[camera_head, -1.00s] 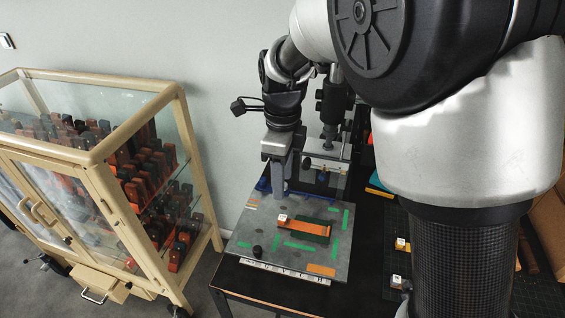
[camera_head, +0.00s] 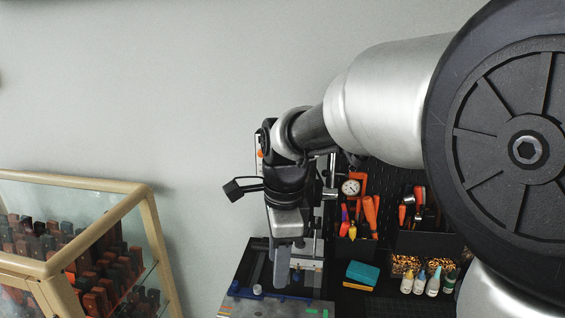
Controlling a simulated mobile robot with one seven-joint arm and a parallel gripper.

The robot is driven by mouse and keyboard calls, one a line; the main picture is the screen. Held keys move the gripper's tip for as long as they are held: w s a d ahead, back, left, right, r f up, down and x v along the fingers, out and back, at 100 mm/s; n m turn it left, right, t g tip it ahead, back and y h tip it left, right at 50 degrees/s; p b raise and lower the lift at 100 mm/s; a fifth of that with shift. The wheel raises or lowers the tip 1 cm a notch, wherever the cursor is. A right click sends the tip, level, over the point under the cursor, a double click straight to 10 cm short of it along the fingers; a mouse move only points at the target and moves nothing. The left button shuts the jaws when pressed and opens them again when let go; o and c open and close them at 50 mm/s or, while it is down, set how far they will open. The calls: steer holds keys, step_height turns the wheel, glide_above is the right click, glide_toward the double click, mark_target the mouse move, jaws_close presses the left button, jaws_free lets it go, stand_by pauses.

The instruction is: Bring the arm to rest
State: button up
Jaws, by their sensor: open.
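My gripper (camera_head: 281,268) hangs pointing down in the middle of the head view, above the back part of the stamping press's grey base plate (camera_head: 262,308). I see no object held in it. The gap between its fingers is hard to make out from this angle. My arm reaches in from the right and covers much of that side. The press column (camera_head: 318,235) stands behind my gripper and is partly hidden by it. Only the back strip of the base plate shows; the rest is below the picture.
A glass cabinet (camera_head: 150,225) with a pale wooden frame and dark and orange blocks stands at the left. The wall side between cabinet and press is free.

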steer(key=s+d+r+n+t, duration=0.2)
steer(key=s+d+n, duration=0.5)
steer(key=d+n, duration=0.1)
steer(key=s+d+r+n+t, duration=0.2)
steer(key=s+d+n+t, duration=0.1)
steer(key=s+d+n, duration=0.4)
steer(key=shift+s+d+r+n+h, duration=0.3)
steer(key=shift+d+r+n+h, duration=0.1)
steer(key=shift+n, duration=0.1)
